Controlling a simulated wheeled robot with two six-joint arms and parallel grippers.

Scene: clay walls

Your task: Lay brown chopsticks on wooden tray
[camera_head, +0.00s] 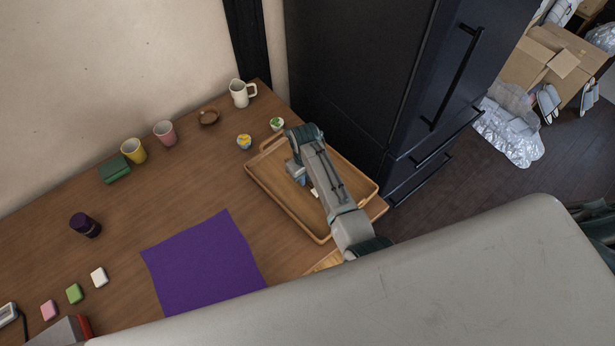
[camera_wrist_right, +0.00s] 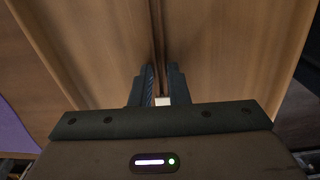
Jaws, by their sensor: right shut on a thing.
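The wooden tray (camera_head: 274,192) lies at the right end of the table, partly hidden by my right arm. My right gripper (camera_head: 298,178) reaches down over the tray's far part. In the wrist view, the right gripper (camera_wrist_right: 161,92) is shut on thin brown chopsticks (camera_wrist_right: 157,38), which run away from the fingers over a brown wooden surface. A small pale piece shows between the fingertips. In the head view I cannot make out the chopsticks, and I cannot tell whether they touch the tray. My left gripper is not in view.
A purple cloth (camera_head: 203,262) lies left of the tray. A white mug (camera_head: 240,94), pink cup (camera_head: 165,133), yellow cup (camera_head: 133,151) and small bowls (camera_head: 244,141) stand along the back. A dark fridge (camera_head: 385,90) stands close behind the tray.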

